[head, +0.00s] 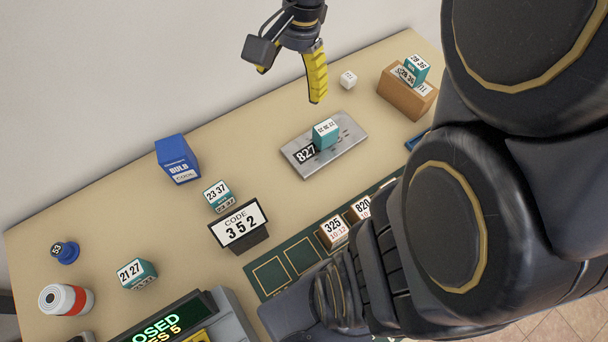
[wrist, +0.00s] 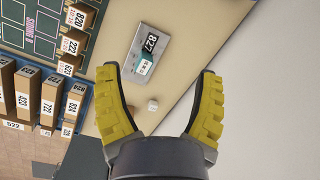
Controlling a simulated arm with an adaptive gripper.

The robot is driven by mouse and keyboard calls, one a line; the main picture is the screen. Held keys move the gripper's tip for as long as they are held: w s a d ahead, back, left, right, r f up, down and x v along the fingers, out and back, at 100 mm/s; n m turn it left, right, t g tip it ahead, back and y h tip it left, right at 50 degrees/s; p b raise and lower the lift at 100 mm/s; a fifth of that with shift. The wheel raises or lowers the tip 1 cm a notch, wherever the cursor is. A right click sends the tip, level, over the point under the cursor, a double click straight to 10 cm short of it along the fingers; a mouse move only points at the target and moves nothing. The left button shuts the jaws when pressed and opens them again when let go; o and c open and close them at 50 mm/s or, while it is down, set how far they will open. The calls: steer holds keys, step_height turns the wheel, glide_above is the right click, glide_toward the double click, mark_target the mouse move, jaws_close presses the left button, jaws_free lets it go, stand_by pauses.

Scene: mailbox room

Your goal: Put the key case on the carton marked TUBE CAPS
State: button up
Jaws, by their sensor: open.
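A brown carton (head: 398,98) stands at the far right of the table in the head view. Its pale label is partly hidden and I cannot read it fully. A small teal-and-white box numbered 28 36 (head: 416,66) rests on it. A similar teal box (head: 326,134) sits on a grey metal plate marked 827 (head: 345,148); that box also shows in the wrist view (wrist: 145,65). I cannot tell which box is the key case. My gripper (head: 289,85) is open and empty, above the table's back edge near the plate; its yellow fingers are spread in the wrist view (wrist: 158,72).
A white die-like cube (head: 348,80) lies between plate and carton. Teal boxes 23 37 (head: 217,196) and 21 27 (head: 137,273), a blue BULB box (head: 177,159) and a CODE 352 sign (head: 239,226) stand left. Numbered blocks (head: 333,230) stand on a green mat.

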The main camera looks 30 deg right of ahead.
steer(key=s+a+n+g+h, duration=0.1)
steer(key=s+a+n, duration=0.3)
steer(key=s+n, duration=0.2)
steer(key=s+a+n+g+h, duration=0.1)
steer(key=s+a+n, duration=0.3)
steer(key=s+n, duration=0.3)
steer(key=s, duration=0.2)
steer(key=shift+s+f, duration=0.25)
steer(key=shift+s, duration=0.1)
